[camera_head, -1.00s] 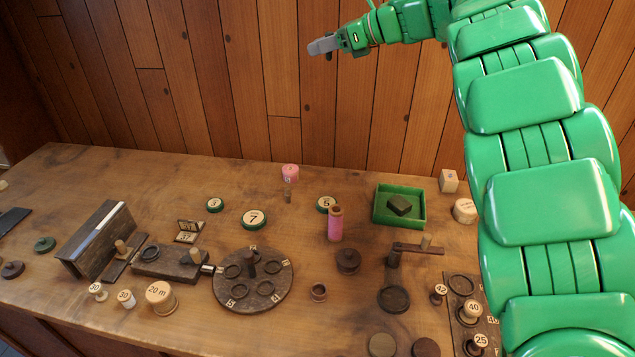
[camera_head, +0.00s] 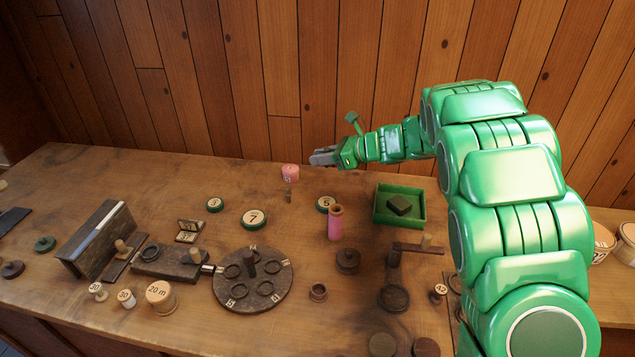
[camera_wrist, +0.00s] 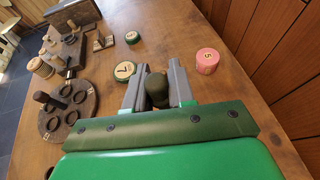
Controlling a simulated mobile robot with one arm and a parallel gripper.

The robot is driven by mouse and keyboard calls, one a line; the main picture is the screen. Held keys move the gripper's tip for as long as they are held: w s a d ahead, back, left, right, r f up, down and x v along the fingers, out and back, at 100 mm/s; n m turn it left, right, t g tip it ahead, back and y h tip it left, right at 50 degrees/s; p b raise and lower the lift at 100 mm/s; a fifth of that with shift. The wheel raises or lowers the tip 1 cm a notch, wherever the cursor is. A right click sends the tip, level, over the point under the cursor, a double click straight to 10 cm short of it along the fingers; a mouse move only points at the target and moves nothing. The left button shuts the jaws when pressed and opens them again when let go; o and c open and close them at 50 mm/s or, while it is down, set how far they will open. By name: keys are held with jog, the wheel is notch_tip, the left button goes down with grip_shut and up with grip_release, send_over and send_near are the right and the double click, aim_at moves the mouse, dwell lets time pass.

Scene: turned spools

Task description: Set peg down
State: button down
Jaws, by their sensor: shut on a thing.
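My gripper (camera_wrist: 158,90) is shut on a dark, round-headed peg (camera_wrist: 157,87), seen between the two grey fingers in the wrist view. The peg's lower part is hidden by its head and the fingers. In the head view my gripper (camera_head: 322,157) is near the back of the table, to the right of the pink spool; the peg cannot be made out there. In the wrist view the fingers overlap bare tabletop between the green-rimmed 7 disc (camera_wrist: 125,71) and the pink spool (camera_wrist: 207,61). The gap between the peg and the tabletop cannot be told.
A round dark board (camera_head: 228,300) with several rings and a centre post stands mid-table. A pink and brown cylinder (camera_head: 335,224) stands upright right of it. A green tray (camera_head: 376,215) holds a dark block. Bare wood (camera_head: 120,172) lies at back left.

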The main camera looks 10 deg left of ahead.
notch_tip(320, 180, down, 3)
send_over(313, 180)
jog(key=s, duration=0.1)
jog(key=f, duration=0.8)
jog(key=shift+s+d, duration=0.2)
jog(key=shift+d, duration=0.05)
jog(key=shift+w+a+f, duration=0.15)
jog(key=shift+w+f, duration=0.3)
jog(key=shift+f, duration=0.1)
jog(key=shift+w+f, duration=0.1)
jog(key=shift+w+f, duration=0.1)
jog(key=shift+f, duration=1.55)
jog(key=shift+f, duration=0.15)
